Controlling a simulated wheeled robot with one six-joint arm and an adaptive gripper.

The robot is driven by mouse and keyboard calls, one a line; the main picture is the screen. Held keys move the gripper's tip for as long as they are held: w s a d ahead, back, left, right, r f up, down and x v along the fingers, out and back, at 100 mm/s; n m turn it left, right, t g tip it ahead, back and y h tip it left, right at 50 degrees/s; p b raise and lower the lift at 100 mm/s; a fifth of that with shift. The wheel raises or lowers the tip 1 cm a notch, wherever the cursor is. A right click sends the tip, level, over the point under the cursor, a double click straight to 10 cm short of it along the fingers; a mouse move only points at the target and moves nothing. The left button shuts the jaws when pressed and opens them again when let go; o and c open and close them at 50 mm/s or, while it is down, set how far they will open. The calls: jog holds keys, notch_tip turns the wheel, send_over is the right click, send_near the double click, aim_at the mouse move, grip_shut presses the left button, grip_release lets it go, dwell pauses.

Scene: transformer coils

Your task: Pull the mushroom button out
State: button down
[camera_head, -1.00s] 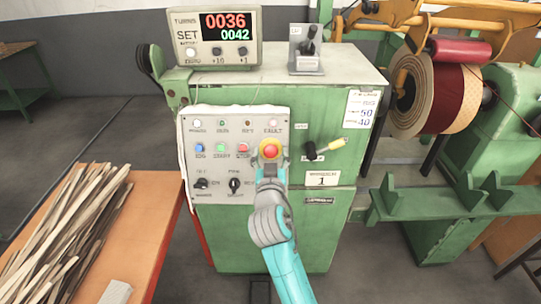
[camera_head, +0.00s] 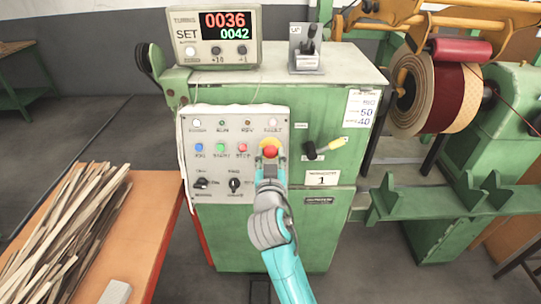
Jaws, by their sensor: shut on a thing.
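The red mushroom button (camera_head: 270,151) sits on a yellow base at the right side of the grey control panel (camera_head: 212,168) on the green cabinet. My gripper (camera_head: 270,158) is at the button, coming from below and in front, with its fingers around the red head. It is shut on the button. The fingers and wrist hide the lower part of the button and its base, so I cannot tell how far out the head stands.
Blue, green and red push buttons (camera_head: 242,147) and two black selector knobs (camera_head: 234,184) lie left of my gripper. An orange table (camera_head: 150,225) with wooden strips (camera_head: 65,230) stands at the left.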

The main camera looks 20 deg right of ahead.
jog(key=c, duration=0.7)
grip_release()
jog(key=shift+s+r, duration=0.1)
jog(key=shift+o, duration=0.2)
jog(key=v, duration=1.2)
jog(key=s+d+f+n+g+y, duration=0.15)
jog(key=s+f+n+y, duration=0.35)
jog(key=s+f, duration=1.2)
jog(key=s+d+r+m, duration=0.1)
jog(key=s+d, duration=0.1)
jog(key=s, duration=2.2)
jog(key=shift+d+r+g+y, duration=0.2)
jog(key=shift+d+g+y, duration=0.1)
jog(key=shift+g, duration=0.15)
